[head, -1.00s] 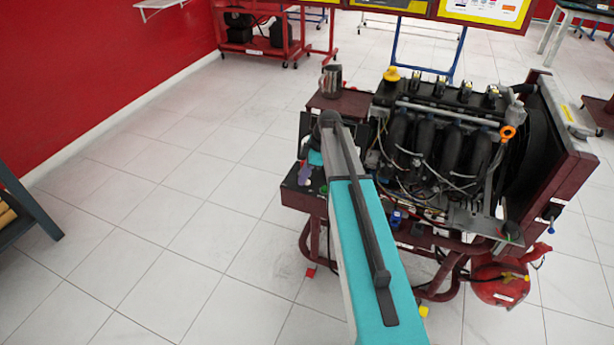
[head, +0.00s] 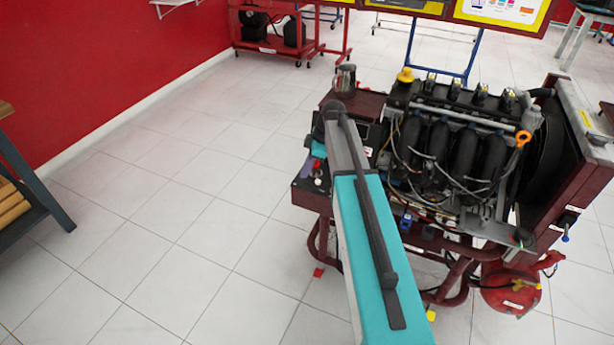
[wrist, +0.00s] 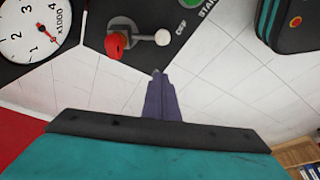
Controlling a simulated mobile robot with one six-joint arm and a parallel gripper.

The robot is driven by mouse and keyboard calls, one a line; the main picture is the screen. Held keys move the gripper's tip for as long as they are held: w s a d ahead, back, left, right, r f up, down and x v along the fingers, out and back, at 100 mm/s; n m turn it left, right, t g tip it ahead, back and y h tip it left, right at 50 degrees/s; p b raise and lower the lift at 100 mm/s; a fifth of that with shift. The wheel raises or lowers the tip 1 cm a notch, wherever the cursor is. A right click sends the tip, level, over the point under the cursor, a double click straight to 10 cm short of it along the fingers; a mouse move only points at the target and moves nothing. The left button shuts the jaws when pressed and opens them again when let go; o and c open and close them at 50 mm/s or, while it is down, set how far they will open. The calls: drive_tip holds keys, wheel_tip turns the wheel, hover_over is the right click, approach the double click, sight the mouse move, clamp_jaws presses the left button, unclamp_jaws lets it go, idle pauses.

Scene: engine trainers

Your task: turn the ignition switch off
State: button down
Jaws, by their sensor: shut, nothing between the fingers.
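The control panel of the engine trainer (head: 450,150) shows at the top of the wrist view. I cannot tell for sure which part is the ignition switch. A green button (wrist: 188,2) is cut off at the top edge, near a "START" label. My gripper (wrist: 157,74), with purple fingers, is shut and empty. In the picture its tip lies just below the white ball and lever, with no visible contact. In the head view my arm partly hides the panel.
A dial gauge (wrist: 33,28) is at the panel's left. A metal cup (head: 344,78) stands on the trainer's top. Open tiled floor (head: 170,220) lies to the left, with a dark-legged bench (head: 35,185) at the far left.

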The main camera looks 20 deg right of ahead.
drive_tip(key=w+v, duration=0.1)
drive_tip(key=v, duration=0.5)
drive_tip(key=shift+s+r, duration=0.3)
drive_tip(key=shift+s, duration=0.1)
drive_tip(key=shift+d, duration=0.1)
